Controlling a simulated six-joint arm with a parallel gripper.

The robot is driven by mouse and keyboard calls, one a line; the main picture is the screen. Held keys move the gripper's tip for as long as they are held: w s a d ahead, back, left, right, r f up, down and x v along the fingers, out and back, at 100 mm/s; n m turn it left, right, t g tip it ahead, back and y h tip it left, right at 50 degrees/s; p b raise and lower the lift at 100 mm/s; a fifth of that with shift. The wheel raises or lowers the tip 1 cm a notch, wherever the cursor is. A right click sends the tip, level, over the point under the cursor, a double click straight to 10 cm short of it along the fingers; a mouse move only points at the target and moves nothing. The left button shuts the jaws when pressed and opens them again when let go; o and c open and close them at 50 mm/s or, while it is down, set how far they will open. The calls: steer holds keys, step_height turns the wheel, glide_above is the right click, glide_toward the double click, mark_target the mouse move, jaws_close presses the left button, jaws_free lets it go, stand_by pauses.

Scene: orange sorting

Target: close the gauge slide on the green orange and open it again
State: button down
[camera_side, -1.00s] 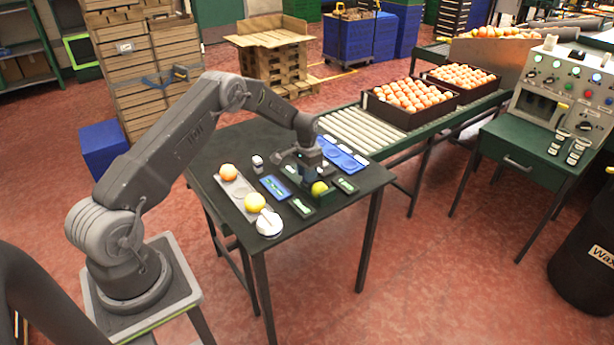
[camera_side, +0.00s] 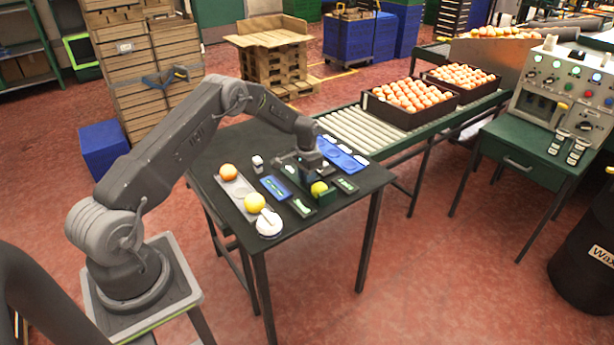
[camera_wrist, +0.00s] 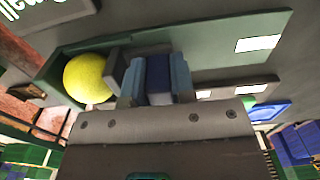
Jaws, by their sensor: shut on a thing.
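The green orange (camera_side: 319,188) sits in the gauge on the dark table, and looks yellow-green in the wrist view (camera_wrist: 87,78). The gauge (camera_wrist: 225,36) is a dark green channel with an end wall at the orange's left. Its grey slide plate (camera_wrist: 113,62) stands at the orange's right, very close to it; whether they touch I cannot tell. My gripper (camera_wrist: 156,80) is shut on the dark blue handle (camera_wrist: 158,78) of the slide, one light blue finger on each side. In the side view, my gripper (camera_side: 307,177) is just left of the orange and hides most of the slide.
A grey tray (camera_side: 236,190) holds an orange fruit (camera_side: 228,172) and a yellow fruit (camera_side: 255,202). A white round device (camera_side: 269,224) stands at the table's front. A blue tray (camera_side: 341,154) with round hollows lies behind my gripper. A blue panel (camera_side: 275,187) lies left of it.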

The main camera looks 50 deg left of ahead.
mark_target(296, 174)
steer(key=a, duration=0.6)
steer(key=shift+a, duration=0.1)
steer(key=c, duration=1.2)
jaws_free()
steer(key=shift+a, duration=0.1)
steer(key=shift+c, duration=0.2)
steer(key=shift+r, duration=0.15)
step_height(296, 174, up, 14)
steer(key=shift+f, duration=0.2)
